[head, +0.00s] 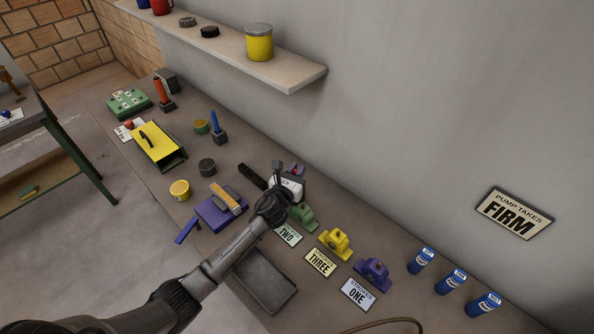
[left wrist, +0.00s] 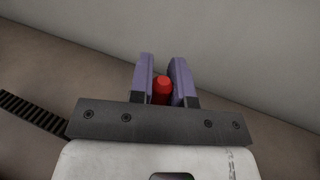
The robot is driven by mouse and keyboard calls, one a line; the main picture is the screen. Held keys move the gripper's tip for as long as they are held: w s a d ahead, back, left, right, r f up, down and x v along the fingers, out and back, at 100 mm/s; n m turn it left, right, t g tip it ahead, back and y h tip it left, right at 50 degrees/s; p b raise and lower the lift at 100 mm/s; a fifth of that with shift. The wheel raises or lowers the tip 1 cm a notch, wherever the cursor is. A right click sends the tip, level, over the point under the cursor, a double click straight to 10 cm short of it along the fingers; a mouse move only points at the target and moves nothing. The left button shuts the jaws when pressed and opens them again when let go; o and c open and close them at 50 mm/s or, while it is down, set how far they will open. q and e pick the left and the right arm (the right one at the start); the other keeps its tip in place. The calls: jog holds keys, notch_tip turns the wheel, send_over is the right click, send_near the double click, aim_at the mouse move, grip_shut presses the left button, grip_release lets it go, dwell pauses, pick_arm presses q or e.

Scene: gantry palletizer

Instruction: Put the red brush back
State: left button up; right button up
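My left gripper (head: 292,170) is over the back of the bench, beside the row of handled blocks. In the left wrist view its two purple fingers (left wrist: 164,82) stand close together on either side of a red round-ended piece, which I take to be the red brush (left wrist: 162,90). The piece appears to touch both fingers; its lower part is hidden. A red-handled upright thing (head: 159,90) stands in a dark block at the far left of the bench. A blue-handled one (head: 215,122) stands in a similar dark holder (head: 219,138). My right gripper is not in view.
Green (head: 303,216), yellow (head: 335,242) and purple (head: 373,273) handled blocks stand behind number cards. A dark tray (head: 266,282) lies in front. Blue cans (head: 451,281) stand at right. A shelf (head: 290,76) juts from the wall. A yellow box (head: 160,145) stands left.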

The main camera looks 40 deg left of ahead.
pick_arm(q)
jog(key=o, duration=0.5)
jog(key=shift+c, duration=0.2)
jog(key=shift+r, duration=0.3)
jog(key=v, duration=1.2)
jog(key=shift+p, duration=0.4)
jog(key=shift+f, duration=0.15)
